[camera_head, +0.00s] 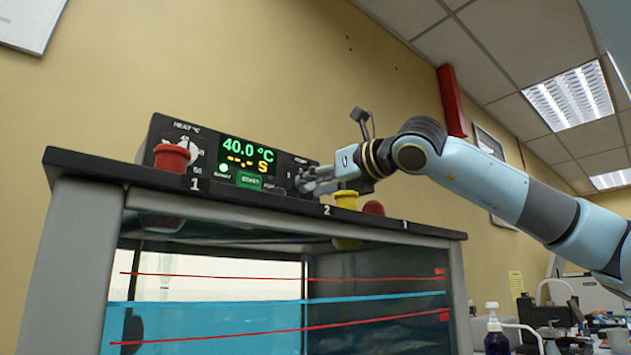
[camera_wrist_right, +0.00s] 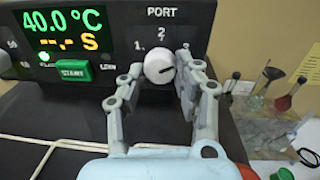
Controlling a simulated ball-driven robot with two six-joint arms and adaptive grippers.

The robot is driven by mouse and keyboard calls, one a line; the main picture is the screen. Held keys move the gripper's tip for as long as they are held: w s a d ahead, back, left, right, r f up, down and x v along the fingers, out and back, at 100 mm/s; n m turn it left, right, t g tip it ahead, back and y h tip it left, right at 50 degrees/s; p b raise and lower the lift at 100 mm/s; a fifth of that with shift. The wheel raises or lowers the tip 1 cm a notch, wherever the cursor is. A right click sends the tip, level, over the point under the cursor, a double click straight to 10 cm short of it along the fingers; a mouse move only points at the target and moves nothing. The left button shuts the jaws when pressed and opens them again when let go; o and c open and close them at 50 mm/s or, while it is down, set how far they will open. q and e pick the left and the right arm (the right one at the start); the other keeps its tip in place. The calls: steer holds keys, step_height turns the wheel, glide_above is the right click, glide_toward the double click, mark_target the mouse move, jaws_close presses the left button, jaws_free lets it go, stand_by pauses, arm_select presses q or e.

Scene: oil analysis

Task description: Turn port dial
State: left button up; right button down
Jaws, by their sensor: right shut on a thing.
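The port dial (camera_wrist_right: 159,67) is a round white knob under the word PORT on the black control panel (camera_wrist_right: 120,28). Marks 1 and 2 show around it, and the mark at its right is partly covered by a finger. A dark pointer line on the knob seems to point to the right. My right gripper (camera_wrist_right: 157,78) has its two grey fingers on either side of the knob and is shut on it. In the head view my right gripper (camera_head: 318,182) reaches the panel's right end from the right and hides the dial. My left gripper is not in view.
The panel stands on a black-topped bath (camera_head: 270,200) with blue liquid (camera_head: 210,325) inside. Red (camera_head: 172,157), yellow (camera_head: 346,199) and dark red (camera_head: 373,208) caps stand in its top. The display (camera_head: 248,152) reads 40.0 °C. A purple bottle (camera_head: 495,340) stands at the lower right.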

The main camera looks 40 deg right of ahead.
steer(key=shift+n, duration=0.3)
steer(key=shift+a+r+n+g+h+p, duration=0.1)
steer(key=shift+n+g+h+p, duration=0.25)
steer(key=shift+n+p, duration=3.25)
steer(key=shift+r+n+g+h+b, duration=0.15)
steer(key=shift+n+h+b, duration=0.3)
steer(key=shift+n, duration=6.95)
steer(key=shift+f, duration=0.15)
steer(key=c, duration=0.9)
jaws_free()
